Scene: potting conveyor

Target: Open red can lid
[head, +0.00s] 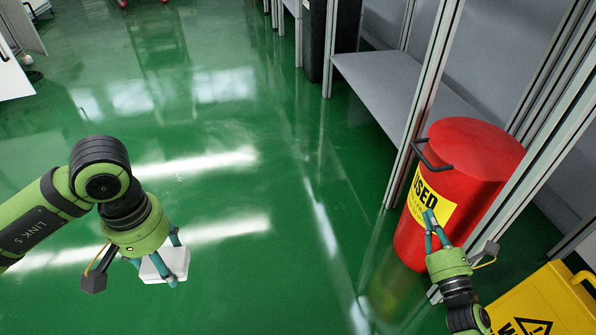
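The red can (474,160) stands upright on the floor at the right of the head view. Its round red lid (478,138) lies flat on top and looks shut. A black handle (430,158) sticks out at the lid's left front edge. A yellow label on the front is partly covered by my gripper. My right gripper (430,213) is in front of the label, below the handle, its teal fingertips close together with nothing seen between them. I cannot tell whether it touches the can. My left gripper (174,258), far to the left, appears shut on a white box (151,269).
Metal posts (424,95) stand just left and right of the can, in front of a grey shelf (400,85). A yellow warning sign (548,305) is at the bottom right. The green floor (300,220) between my arms is clear.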

